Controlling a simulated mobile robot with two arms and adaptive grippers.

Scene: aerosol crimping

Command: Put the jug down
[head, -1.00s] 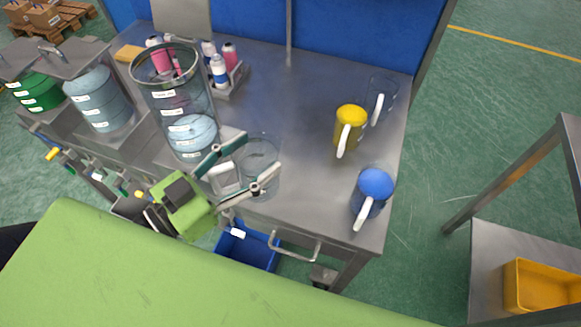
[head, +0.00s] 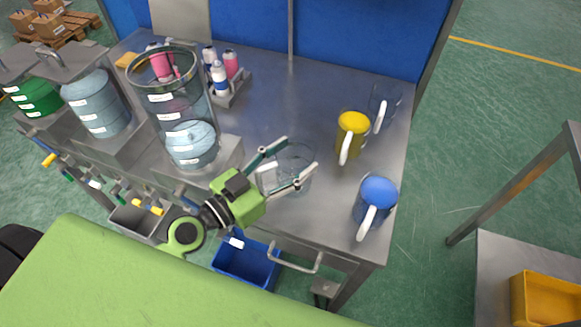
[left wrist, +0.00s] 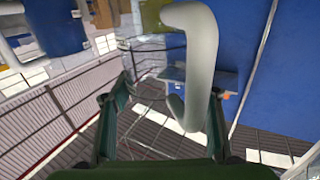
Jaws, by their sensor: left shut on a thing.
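My left gripper (head: 299,155) is shut on a clear, see-through jug (head: 298,182) with a white handle (head: 268,179). The fingers pass on either side of the handle. In the left wrist view the white handle (left wrist: 203,60) stands large between the fingers. The jug is over the front part of the steel table (head: 290,95), left of the blue-filled jug. I cannot tell whether its base touches the top. My right gripper is not in view.
A blue jug (head: 377,192), a yellow jug (head: 352,124) and another clear jug (head: 386,98) stand at the table's right. A tall clear cylinder (head: 170,95) stands left. A rack (head: 232,92) with bottles is behind. Bare tabletop lies between rack and jugs.

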